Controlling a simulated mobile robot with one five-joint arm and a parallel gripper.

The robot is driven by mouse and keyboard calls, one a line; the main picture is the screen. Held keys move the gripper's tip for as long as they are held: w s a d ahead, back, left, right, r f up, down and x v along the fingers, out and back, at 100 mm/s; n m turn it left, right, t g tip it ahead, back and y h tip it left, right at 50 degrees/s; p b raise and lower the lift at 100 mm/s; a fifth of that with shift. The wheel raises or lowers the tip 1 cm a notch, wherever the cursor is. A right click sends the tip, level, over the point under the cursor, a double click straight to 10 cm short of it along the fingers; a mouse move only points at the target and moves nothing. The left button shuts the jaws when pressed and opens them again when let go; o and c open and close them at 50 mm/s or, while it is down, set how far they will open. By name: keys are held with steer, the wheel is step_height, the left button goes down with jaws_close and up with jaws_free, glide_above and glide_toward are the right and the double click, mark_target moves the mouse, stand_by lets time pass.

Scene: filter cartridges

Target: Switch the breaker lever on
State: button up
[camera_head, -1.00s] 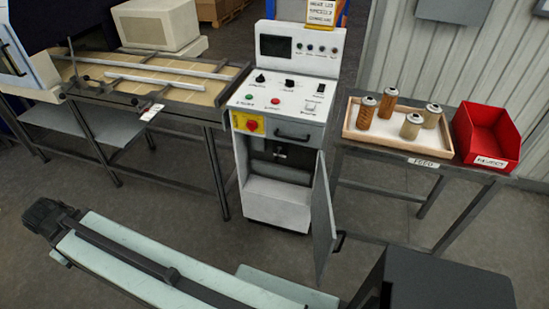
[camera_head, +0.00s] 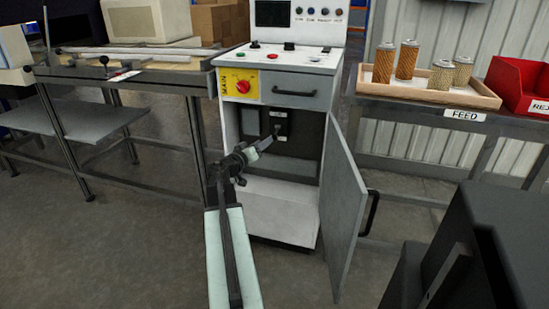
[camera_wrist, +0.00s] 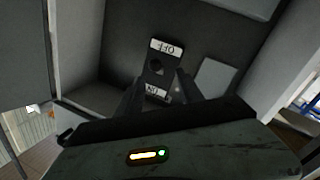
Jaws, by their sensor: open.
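The breaker (camera_head: 281,121) is a dark block on the back wall inside the open lower cabinet of the white machine. In the wrist view the breaker (camera_wrist: 157,70) has white OFF and ON labels, both upside down in the picture. A dark round lever end (camera_wrist: 156,67) shows between them, closer to the OFF label. My gripper (camera_head: 274,134) reaches into the cabinet opening in front of the breaker. In the wrist view my gripper's (camera_wrist: 158,86) two dark fingers stand apart on either side of the breaker, with nothing held. Contact with the lever cannot be told.
The cabinet door (camera_head: 345,210) hangs open on the right. A yellow plate with a red knob (camera_head: 243,87) and a drawer handle (camera_head: 293,93) are above the opening. A feed tray (camera_head: 486,99) with several cartridges and a red bin (camera_head: 520,80) stand right.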

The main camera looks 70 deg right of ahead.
mark_target(275, 135)
steer(key=x, duration=0.8)
steer(key=shift+s+d, duration=0.3)
steer(key=shift+s, duration=0.1)
jaws_close()
steer(key=shift+a, duration=0.1)
stand_by(1.0)
